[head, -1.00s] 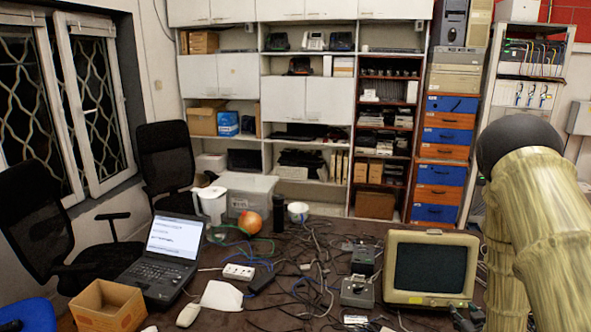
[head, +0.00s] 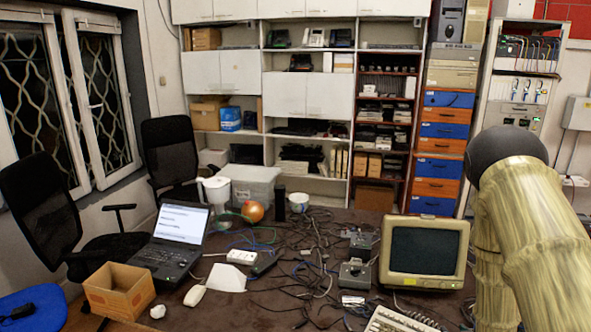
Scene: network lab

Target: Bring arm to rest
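My arm (head: 535,235) rises at the right side of the head view, with pale yellow-brown links and a dark round joint at the top. It partly hides the area to the right of the monitor. My gripper is not in the head view, so whether it holds anything cannot be seen.
A cluttered table (head: 262,306) holds a laptop (head: 180,237), an open cardboard box (head: 118,290), a beige monitor (head: 425,250), a keyboard (head: 397,321), a red-yellow ball (head: 253,211) and many cables. Chairs (head: 168,150) stand at left, shelves (head: 308,96) at the back.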

